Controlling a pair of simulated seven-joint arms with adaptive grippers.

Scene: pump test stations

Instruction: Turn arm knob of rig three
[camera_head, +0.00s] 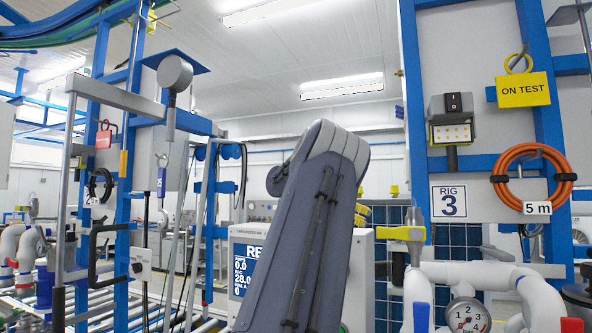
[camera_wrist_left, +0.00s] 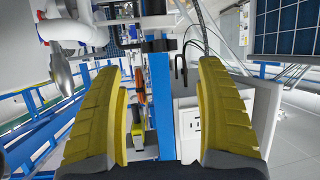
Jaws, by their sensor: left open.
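My left gripper (camera_wrist_left: 160,75) is open and empty in the left wrist view, with a ribbed yellow finger on each side. A blue post and a pale box stand beyond the gap between them. In the head view my grey left arm fills the centre and I cannot make out its fingers clearly. The rig three sign (camera_head: 449,202) hangs on the blue frame at the right. A white display unit (camera_head: 357,270) stands behind my arm, which covers much of its front. My right gripper is out of view.
White pipes with a gauge (camera_head: 468,316) stand below, near a yellow valve handle (camera_head: 400,233). Another blue frame (camera_head: 125,190) stands left.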

